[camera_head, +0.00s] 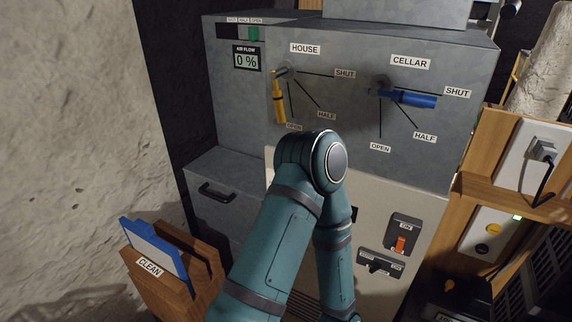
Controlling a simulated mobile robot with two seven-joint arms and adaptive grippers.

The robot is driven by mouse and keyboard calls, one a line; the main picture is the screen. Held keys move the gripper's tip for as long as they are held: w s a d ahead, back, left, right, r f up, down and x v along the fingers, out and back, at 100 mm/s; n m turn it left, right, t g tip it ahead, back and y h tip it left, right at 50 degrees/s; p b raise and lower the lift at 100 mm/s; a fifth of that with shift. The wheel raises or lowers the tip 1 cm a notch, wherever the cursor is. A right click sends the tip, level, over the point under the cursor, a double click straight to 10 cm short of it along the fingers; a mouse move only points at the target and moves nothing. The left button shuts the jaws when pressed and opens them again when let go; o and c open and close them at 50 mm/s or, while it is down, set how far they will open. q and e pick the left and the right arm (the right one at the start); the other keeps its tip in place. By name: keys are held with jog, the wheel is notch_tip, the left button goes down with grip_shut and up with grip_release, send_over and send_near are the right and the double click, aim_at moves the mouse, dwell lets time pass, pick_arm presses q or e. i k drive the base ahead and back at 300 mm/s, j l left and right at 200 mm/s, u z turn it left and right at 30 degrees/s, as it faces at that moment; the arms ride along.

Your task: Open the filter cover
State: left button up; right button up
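A grey cabinet (350,50) fills the middle. At its lower left, a grey panel (225,217) carries a black bar handle (217,192). It may be the filter cover, but no label on it is readable, and it appears closed. Part of the front lower down is hidden behind my teal arm, which bends at a joint in the centre and runs down out of the picture. Neither of my grippers shows. A blue-framed flat piece (152,252), possibly a filter, stands in a wooden holder (178,295) labelled CLEAN at the lower left.
The yellow HOUSE lever (279,102) points down to OPEN; the blue CELLAR lever (412,98) points right towards SHUT. The air flow display (246,60) reads 0 %. An orange switch (401,244) sits lower right. Wooden shelving (500,190) stands at right, a rough wall (75,120) at left.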

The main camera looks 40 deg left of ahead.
aim_at(241, 177)
jog(key=u, duration=2)
jog(key=j+z, duration=0.25)
jog(key=z, duration=0.2)
jog(key=i+j+z, duration=0.1)
jog(key=j+z, duration=0.15)
jog(key=z, duration=0.2)
jog(key=j+z, duration=0.25)
jog(key=z, duration=0.15)
